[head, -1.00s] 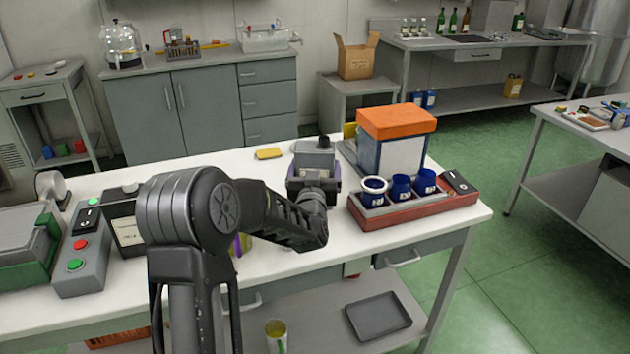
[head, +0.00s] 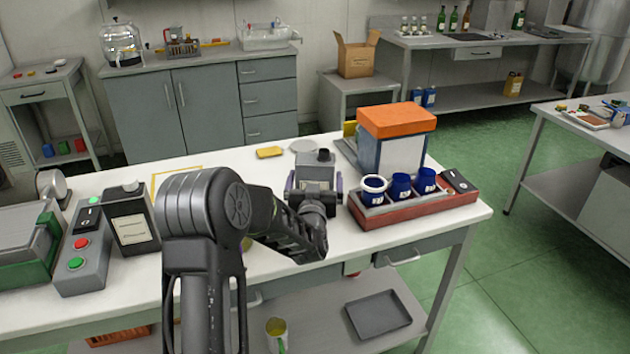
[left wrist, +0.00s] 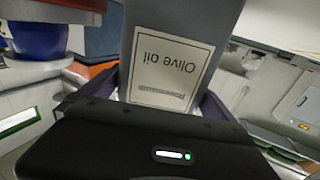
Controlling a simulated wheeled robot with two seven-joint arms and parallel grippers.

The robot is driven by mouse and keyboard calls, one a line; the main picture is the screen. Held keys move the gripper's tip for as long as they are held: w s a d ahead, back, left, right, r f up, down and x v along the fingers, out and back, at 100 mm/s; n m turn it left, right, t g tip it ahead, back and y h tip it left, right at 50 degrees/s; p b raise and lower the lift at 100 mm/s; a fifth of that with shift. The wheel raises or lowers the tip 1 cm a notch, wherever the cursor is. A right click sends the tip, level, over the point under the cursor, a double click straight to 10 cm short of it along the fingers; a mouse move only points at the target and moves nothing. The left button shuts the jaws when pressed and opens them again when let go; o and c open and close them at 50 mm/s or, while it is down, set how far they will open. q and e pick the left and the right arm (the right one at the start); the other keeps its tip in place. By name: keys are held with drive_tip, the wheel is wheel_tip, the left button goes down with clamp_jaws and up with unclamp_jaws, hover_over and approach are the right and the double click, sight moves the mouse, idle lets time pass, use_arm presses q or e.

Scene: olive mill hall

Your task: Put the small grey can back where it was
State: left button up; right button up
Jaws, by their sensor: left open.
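The small grey can (head: 316,168) with a black cap stands upright on the white table, left of the red tray. My left gripper (head: 314,188) is open, with its purple-grey fingers on either side of the can. In the left wrist view the can (left wrist: 200,22) fills the space between the fingers, its "Olive oil" label (left wrist: 170,70) upside down. The can's lower part is hidden by the gripper in the head view. A yellow outline (head: 178,169) on the table shows partly behind my left arm. My right gripper is not in view.
A red tray (head: 425,209) with blue jars stands close right of the can, an orange-lidded box (head: 397,122) behind it. A grey disc (head: 303,146) and yellow sponge (head: 269,152) lie behind. A dark labelled can (head: 131,220) and button box (head: 82,262) stand left.

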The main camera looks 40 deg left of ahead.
use_arm(q)
drive_tip(key=shift+s, duration=0.1)
drive_tip(key=b+v, duration=0.2)
drive_tip(key=v, duration=0.9)
drive_tip(key=shift+s+d, duration=0.25)
drive_tip(key=shift+s, duration=0.1)
drive_tip(key=shift+f, duration=0.15)
